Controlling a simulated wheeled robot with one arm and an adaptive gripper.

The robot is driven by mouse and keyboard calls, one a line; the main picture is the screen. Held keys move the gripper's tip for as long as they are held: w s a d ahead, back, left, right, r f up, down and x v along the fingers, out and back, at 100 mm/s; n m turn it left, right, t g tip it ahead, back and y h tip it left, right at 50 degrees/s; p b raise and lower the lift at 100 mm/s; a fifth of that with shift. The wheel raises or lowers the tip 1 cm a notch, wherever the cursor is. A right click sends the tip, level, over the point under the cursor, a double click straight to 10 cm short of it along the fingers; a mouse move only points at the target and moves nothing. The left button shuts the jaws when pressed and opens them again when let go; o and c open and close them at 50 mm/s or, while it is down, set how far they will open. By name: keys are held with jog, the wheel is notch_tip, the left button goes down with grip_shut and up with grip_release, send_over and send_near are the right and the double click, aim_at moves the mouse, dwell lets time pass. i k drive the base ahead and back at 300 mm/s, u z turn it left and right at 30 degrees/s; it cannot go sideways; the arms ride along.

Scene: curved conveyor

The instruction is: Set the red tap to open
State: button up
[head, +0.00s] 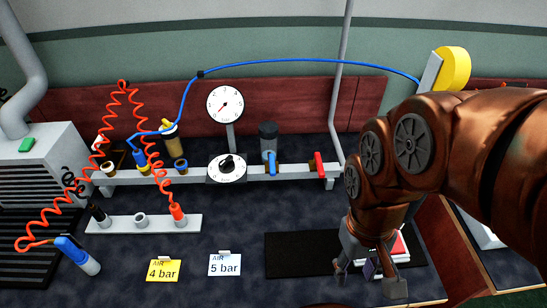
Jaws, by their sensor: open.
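The red tap (319,163) sits on the white pipe rail (240,173), toward its right end. Its red handle shows as a short upright piece, crossing the line of the rail. A similar blue tap (270,162) stands to its left. My gripper (368,283) is open, with its fingers pointing down at the lower right, over a black mat. It is apart from the red tap, in front of it and to its right. I cannot tell if anything lies between the fingers.
A red and white object (398,246) is partly hidden behind my gripper. A pressure gauge (225,104) and a dial (227,167) stand left of the taps. A blue hose (300,61) arches above.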

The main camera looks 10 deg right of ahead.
aim_at(317, 162)
jog(key=k, duration=1.3)
jog(key=u, duration=0.6)
jog(key=i, duration=1.35)
jog(key=z, duration=0.3)
